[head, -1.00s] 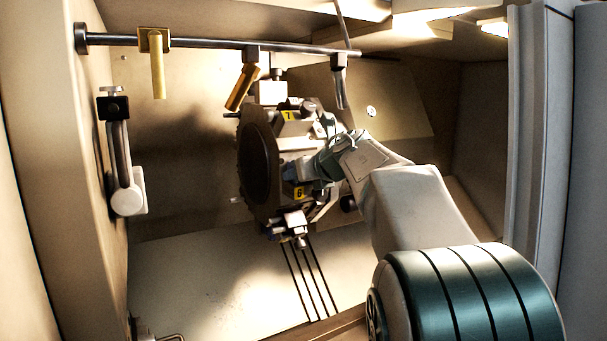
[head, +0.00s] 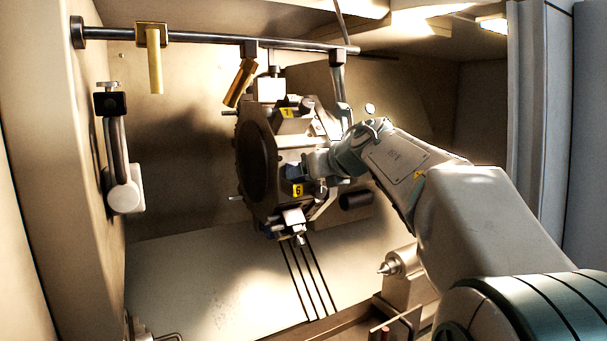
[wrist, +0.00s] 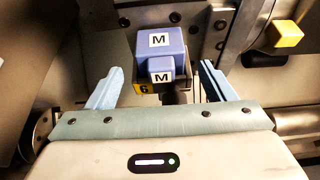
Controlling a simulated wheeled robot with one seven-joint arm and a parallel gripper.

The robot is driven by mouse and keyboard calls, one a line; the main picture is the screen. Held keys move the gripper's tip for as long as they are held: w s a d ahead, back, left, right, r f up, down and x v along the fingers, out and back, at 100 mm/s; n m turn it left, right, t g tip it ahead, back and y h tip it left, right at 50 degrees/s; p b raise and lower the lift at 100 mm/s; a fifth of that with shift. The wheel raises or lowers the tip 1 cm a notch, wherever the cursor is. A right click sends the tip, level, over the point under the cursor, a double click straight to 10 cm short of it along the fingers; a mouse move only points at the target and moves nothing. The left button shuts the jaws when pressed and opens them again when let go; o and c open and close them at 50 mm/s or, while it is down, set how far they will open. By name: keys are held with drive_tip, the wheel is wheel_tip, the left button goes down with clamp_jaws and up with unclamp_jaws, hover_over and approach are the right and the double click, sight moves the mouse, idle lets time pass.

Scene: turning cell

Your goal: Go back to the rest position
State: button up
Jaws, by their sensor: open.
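My gripper (wrist: 158,90) is open in the wrist view, its two pale blue fingers apart. A blue block marked M (wrist: 160,46) sits beyond and between the fingers, on the turret by the yellow 6 label; I cannot tell whether the fingers touch it. The fingers are too small to make out there.
A rail (head: 205,42) with yellow nozzles crosses the top. A jointed fixture (head: 122,160) is on the left wall. A pointed centre (head: 390,266) stands below my arm. A yellow block (wrist: 286,35) shows at the right in the wrist view.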

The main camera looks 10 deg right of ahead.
drive_tip(key=v, duration=0.8)
drive_tip(key=shift+r+b, duration=0.35)
drive_tip(key=shift+s, duration=0.15)
